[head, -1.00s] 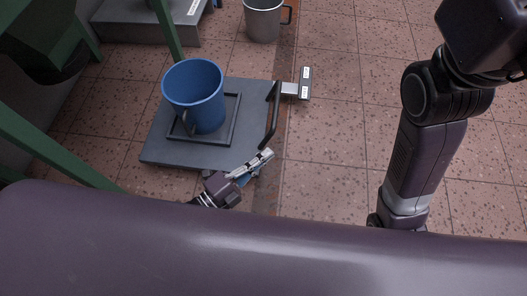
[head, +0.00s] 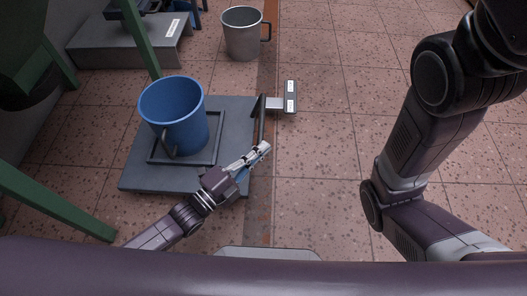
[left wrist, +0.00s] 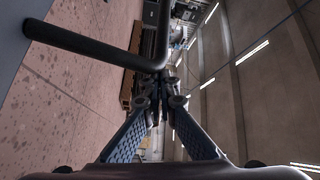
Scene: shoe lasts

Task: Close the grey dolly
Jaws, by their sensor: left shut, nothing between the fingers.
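My left gripper (head: 264,148) is shut and empty, close to the near end of the handle. In the left wrist view its fingertips (left wrist: 162,88) are together beside the bar; I cannot tell whether they touch it. My right gripper is out of view.
A grey tab with a labelled end (head: 290,96) sticks out right of the dolly. Green legs (head: 55,203) and a grey step (head: 125,45) bound the left. My right arm crosses the right side; the floor between is clear.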

